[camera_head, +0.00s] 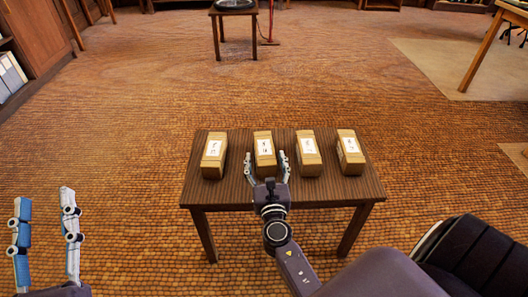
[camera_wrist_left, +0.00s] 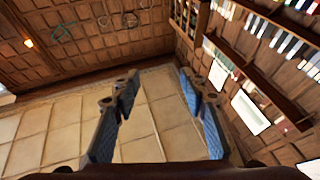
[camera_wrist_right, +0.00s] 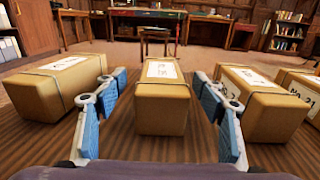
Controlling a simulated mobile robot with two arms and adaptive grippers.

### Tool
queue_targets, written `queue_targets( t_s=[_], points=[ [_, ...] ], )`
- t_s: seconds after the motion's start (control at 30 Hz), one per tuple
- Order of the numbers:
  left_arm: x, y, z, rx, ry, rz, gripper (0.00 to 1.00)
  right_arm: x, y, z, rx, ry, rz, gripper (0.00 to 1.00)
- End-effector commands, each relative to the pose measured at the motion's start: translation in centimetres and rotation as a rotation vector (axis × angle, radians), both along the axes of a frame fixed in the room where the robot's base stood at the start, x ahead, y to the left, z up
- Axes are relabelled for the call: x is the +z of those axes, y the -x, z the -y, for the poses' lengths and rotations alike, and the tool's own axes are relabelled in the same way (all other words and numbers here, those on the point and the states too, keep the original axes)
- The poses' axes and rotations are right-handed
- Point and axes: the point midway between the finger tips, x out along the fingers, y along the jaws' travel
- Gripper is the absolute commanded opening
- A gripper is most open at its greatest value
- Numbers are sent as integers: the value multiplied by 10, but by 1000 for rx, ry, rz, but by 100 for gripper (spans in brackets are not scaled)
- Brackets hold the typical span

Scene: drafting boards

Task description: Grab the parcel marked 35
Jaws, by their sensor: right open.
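Four similar brown parcels tied with string, each with a white label, stand in a row on a small dark wooden table (camera_head: 236,194). They are the far-left parcel (camera_head: 213,165), the second parcel (camera_head: 264,143), the third parcel (camera_head: 309,165) and the far-right parcel (camera_head: 351,163). The numbers are too small or blurred to read surely, so I cannot tell which is 35. My right gripper (camera_head: 265,158) is open, its fingers on either side of the second parcel, which also shows centred in the right wrist view (camera_wrist_right: 162,108). My left gripper (camera_head: 43,196) is open and empty, off the table.
Neighbouring parcels stand close on both sides of my right fingers. A dark chair (camera_head: 478,262) is at the lower right. Another small table (camera_head: 233,12) stands at the back. The floor between the two tables is clear.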

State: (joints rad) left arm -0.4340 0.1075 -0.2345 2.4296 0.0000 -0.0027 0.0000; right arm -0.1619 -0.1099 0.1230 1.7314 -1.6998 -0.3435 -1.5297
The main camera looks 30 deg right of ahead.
Motion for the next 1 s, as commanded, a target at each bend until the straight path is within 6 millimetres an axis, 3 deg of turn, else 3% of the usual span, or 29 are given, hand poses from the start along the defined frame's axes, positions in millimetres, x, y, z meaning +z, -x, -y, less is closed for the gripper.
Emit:
queue_targets(
  t_s=[0.4,0.77,1.0],
  points=[
    [39,23,-1,-12,59,207,40,-6,-41,24,1,-1,2,64],
    [45,27,-2,-13,67,235,40,-6,-50,29,1,-2,1,64],
    [45,27,-2,-13,66,233,40,-6,-49,29,1,-2,1,40]
  ],
)
